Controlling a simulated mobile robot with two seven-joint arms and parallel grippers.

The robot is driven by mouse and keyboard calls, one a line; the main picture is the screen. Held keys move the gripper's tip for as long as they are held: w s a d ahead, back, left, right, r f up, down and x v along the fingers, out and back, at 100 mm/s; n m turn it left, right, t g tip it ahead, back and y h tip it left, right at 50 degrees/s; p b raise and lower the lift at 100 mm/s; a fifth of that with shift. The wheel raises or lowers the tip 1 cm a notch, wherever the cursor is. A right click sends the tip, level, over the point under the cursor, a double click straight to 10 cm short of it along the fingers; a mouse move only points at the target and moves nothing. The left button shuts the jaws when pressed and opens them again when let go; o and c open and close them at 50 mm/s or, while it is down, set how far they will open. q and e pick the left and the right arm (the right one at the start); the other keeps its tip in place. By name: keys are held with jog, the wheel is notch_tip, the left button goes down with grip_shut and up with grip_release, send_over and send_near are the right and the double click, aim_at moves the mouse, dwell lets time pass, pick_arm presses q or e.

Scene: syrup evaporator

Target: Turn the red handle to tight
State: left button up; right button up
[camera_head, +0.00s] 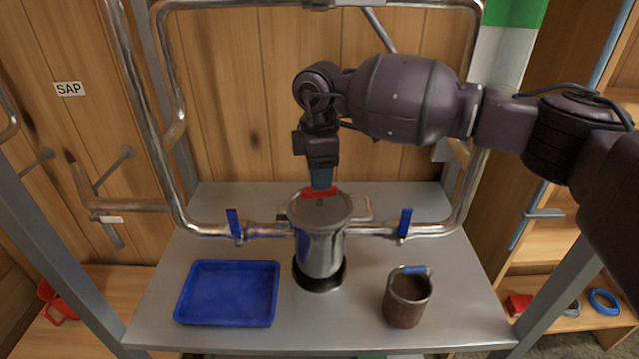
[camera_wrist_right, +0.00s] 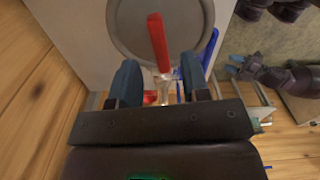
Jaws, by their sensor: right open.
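The steel pot (camera_head: 320,245) stands mid-table between two blue valve handles (camera_head: 234,224) (camera_head: 404,223) on the pipe. A blue tray (camera_head: 228,293) lies at left, a brown cup (camera_head: 407,298) at right. Steel pipes frame the back. The front table is partly clear.

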notch_tip(320, 180, up, 8)
jog(key=shift+f+b, duration=0.2)
jog(key=shift+b, duration=0.15)
